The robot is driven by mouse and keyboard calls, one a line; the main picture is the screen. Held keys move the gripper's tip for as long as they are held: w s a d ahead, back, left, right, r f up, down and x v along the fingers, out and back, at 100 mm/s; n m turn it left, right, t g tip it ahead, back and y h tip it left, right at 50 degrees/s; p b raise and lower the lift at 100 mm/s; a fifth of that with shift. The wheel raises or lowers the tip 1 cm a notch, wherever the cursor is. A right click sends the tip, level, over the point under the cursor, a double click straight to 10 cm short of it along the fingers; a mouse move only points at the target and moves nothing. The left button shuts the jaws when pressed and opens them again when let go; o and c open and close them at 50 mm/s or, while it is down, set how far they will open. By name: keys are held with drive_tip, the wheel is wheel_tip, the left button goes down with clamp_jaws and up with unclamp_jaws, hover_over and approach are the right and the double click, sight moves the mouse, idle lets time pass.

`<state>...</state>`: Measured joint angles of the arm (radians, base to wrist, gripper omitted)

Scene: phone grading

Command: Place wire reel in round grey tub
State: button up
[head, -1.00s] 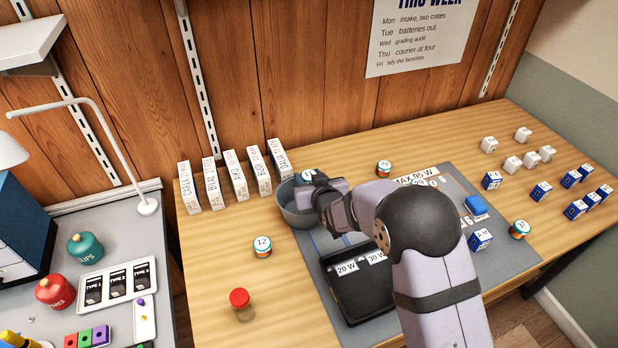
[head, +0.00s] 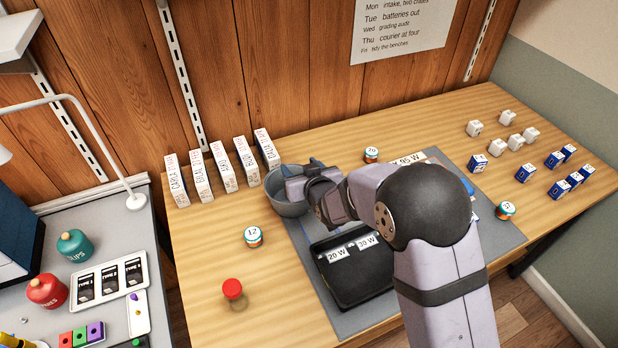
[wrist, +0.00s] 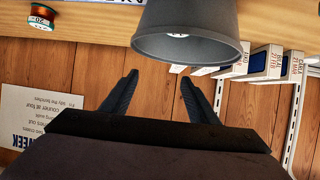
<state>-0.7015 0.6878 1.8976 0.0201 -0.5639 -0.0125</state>
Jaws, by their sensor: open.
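The round grey tub (head: 286,207) stands by the back of the bench, partly behind my gripper (head: 303,180). In the wrist view the tub (wrist: 188,18) appears upside down, with its dark mouth showing and a small pale spot just inside. My gripper (wrist: 158,82) is open, with nothing between its fingers, close to the tub's rim. Wire reels with teal-and-orange sides and numbered tops stand about: reel 12 (head: 253,237) left of the mat, reel 20 (head: 371,155) at the back, and another (head: 505,211) at the right. Most of the tub's inside is hidden.
A row of upright white boxes (head: 222,168) stands just left of the tub. A black tray (head: 340,290) lies on the grey mat in front of my gripper. Blue and white small boxes (head: 526,172) fill the right side.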

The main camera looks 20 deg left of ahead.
drive_tip(key=b+v, duration=0.1)
drive_tip(key=v, duration=0.7)
drive_tip(key=shift+s, duration=0.2)
drive_tip(key=shift+d, duration=0.15)
drive_tip(key=s+d+f+m+g+h, duration=0.2)
drive_tip(key=d+f+h, duration=0.1)
drive_tip(key=d, duration=0.8)
drive_tip(key=s+d+f+m+g+h, duration=0.1)
drive_tip(key=d+f+m+g+h, duration=0.15)
drive_tip(key=d, duration=0.85)
drive_tip(key=s+d+f+m+g+h, duration=0.1)
drive_tip(key=s+d+g, duration=0.4)
drive_tip(key=s+d, duration=0.8)
drive_tip(key=s+m+h, duration=0.1)
drive_tip(key=s+m, duration=0.1)
drive_tip(key=s, duration=0.2)
drive_tip(key=shift+s+d+h, duration=0.3)
drive_tip(key=shift+d+h, duration=0.05)
drive_tip(key=shift+m, duration=0.25)
